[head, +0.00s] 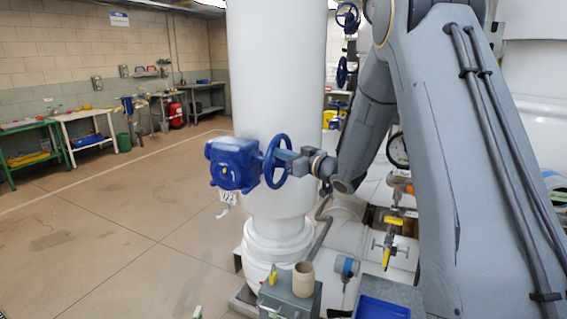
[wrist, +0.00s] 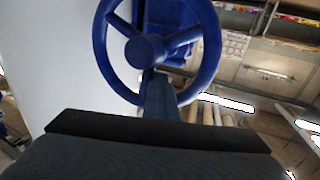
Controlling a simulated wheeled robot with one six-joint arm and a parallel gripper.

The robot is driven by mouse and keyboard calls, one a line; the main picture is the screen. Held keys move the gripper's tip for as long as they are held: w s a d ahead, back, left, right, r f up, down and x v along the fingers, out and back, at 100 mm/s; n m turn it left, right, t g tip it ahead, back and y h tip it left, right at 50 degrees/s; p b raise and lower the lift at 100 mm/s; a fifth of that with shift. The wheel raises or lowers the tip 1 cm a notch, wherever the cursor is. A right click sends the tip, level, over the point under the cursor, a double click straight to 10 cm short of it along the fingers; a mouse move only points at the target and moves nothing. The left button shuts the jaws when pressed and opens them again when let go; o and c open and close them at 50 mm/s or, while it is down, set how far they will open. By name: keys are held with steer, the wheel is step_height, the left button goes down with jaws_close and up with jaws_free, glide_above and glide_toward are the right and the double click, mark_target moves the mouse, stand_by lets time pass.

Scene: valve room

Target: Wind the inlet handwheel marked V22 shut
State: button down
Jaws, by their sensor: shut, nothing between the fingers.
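A blue handwheel (head: 268,172) stands on the side of a blue valve body (head: 228,165), in front of a thick white column. A white tag (head: 228,197) hangs below the valve body; its lettering is too small to read surely. My gripper (head: 286,158) is shut and empty, its fingertips close to the wheel's right side. In the wrist view the wheel's rim, spokes and hub (wrist: 146,50) fill the upper middle. There the shut fingers (wrist: 159,88) overlap the lower part of the rim, below the hub. I cannot tell whether they touch it.
The white column (head: 270,80) stands right behind the valve. Other blue handwheels (head: 347,17) are farther back. Pipework with yellow-handled valves (head: 388,256), a grey box (head: 290,296) with a beige cup (head: 303,279) and a blue tray (head: 382,308) lie below. The floor at left is clear.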

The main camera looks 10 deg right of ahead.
steer(key=shift+w+d+r, duration=0.1)
steer(key=shift+r, duration=0.05)
steer(key=shift+w+d+r, duration=0.25)
steer(key=shift+w+d, duration=0.25)
steer(key=shift+w, duration=0.1)
steer(key=shift+w+d, duration=0.5)
steer(key=shift+w, duration=0.2)
steer(key=shift+f, duration=0.1)
steer(key=shift+w+d+f+b, duration=0.25)
steer(key=shift+w+d+b, duration=0.2)
steer(key=shift+w, duration=0.2)
